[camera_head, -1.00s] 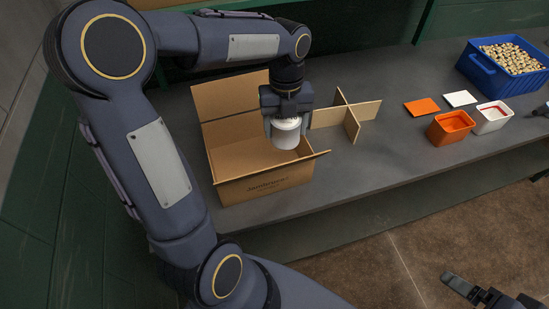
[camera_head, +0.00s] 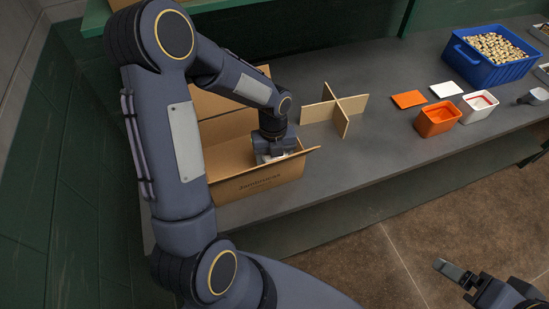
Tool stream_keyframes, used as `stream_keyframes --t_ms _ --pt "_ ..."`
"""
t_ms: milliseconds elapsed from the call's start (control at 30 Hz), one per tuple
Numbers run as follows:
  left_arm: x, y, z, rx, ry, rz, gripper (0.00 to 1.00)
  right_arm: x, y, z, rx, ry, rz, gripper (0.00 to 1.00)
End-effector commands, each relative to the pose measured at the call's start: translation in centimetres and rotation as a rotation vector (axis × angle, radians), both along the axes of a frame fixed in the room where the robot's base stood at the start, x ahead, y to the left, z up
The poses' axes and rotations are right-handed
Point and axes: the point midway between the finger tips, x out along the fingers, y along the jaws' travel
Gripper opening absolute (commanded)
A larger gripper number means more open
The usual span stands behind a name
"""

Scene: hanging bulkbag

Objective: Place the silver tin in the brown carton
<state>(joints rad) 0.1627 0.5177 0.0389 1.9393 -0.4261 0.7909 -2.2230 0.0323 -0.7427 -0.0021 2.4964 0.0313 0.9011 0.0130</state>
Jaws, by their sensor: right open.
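The open brown carton (camera_head: 257,185) stands on the grey table, at left of centre. My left gripper (camera_head: 274,150) reaches down into the carton near its right end. A small pale patch of the silver tin (camera_head: 266,158) shows under the gripper, inside the carton. The carton's front wall and the gripper hide the rest of the tin and the fingertips, so I cannot tell whether the jaws still hold it. My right gripper (camera_head: 458,279) is open and empty at the lower right, over the brown floor in the picture.
A crossed cardboard divider (camera_head: 338,108) stands right of the carton. Farther right are an orange container (camera_head: 437,120), a white container (camera_head: 478,107), an orange lid (camera_head: 409,99), a white lid (camera_head: 446,89) and a blue bin (camera_head: 487,70) of small pieces. Bare tabletop lies between.

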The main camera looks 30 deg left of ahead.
Motion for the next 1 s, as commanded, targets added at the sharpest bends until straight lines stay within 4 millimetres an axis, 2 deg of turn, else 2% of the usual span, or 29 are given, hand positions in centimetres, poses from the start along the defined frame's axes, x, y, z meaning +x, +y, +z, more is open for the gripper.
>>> stream_keyframes --t_ms 267,300,333,600,733,867,1000 --pt "0.0 0.0 -0.4 0.000 0.000 0.000 0.37 0.0 0.0 -0.4 0.000 0.000 0.000 0.87" --pt "0.0 0.0 -0.3 0.000 0.000 0.000 0.69 0.0 0.0 -0.3 0.000 0.000 0.000 0.87" --pt "0.0 0.0 -0.3 0.000 0.000 0.000 0.73 0.0 0.0 -0.2 0.000 0.000 0.000 0.87" --pt "0.0 0.0 -0.2 0.000 0.000 0.000 0.74 0.0 0.0 -0.2 0.000 0.000 0.000 0.87" --pt "0.1 0.0 0.6 0.001 -0.002 0.000 0.74 0.0 0.0 0.0 0.000 0.000 0.000 0.87" --pt "0.4 0.2 2.7 0.000 -0.006 -0.001 0.74 0.0 0.0 -0.2 0.000 0.000 0.000 0.87" --pt "0.7 0.5 5.8 0.001 -0.007 0.001 0.74 0.0 0.0 -0.3 0.000 0.000 0.000 0.87"
